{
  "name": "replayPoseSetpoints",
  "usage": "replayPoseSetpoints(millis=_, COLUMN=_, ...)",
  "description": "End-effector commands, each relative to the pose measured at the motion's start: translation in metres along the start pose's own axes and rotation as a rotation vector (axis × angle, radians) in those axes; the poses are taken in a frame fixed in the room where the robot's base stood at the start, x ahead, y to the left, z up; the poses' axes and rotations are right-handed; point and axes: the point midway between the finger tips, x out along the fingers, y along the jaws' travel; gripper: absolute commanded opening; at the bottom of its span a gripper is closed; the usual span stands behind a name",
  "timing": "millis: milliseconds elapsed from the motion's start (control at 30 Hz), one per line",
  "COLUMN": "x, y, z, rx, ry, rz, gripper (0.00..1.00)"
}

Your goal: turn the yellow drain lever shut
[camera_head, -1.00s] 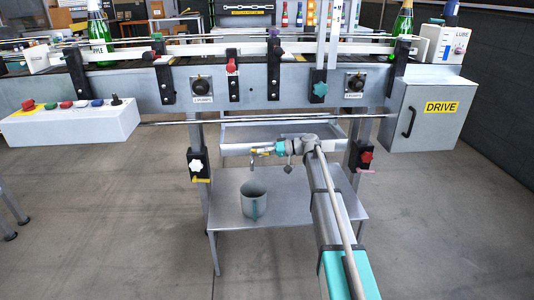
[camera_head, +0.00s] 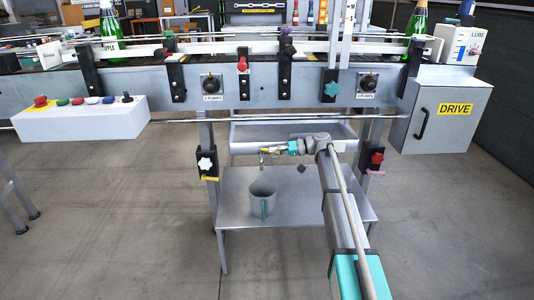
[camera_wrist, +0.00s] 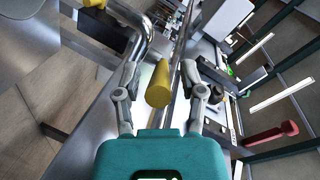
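The yellow drain lever (camera_wrist: 160,83) shows in the wrist view as a short yellow bar between my gripper's two fingers. In the head view the lever (camera_head: 270,151) is small, beside the drain spout (camera_head: 262,161) under the front of the metal trough (camera_head: 250,146). My gripper (camera_wrist: 163,85) is open, with one finger on each side of the lever. Gaps seem to show on both sides, but contact is hard to judge. In the head view my gripper (camera_head: 283,149) reaches in from the right, partly hiding the tap.
The conveyor frame (camera_head: 300,85) is above. Knobbed brackets (camera_head: 207,164) flank the shelf, and a grey DRIVE box (camera_head: 450,112) is at the right.

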Motion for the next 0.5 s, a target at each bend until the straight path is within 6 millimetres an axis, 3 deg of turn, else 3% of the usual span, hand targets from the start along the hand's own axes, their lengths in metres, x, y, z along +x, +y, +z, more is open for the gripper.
replayPoseSetpoints(millis=233, x=0.005, y=-0.002, z=0.0, rx=-0.002, ry=-0.004, rz=-0.005, gripper=0.58)
replayPoseSetpoints(millis=500, x=0.011, y=-0.004, z=0.013, rx=0.005, ry=-0.013, rz=0.029, gripper=0.08)
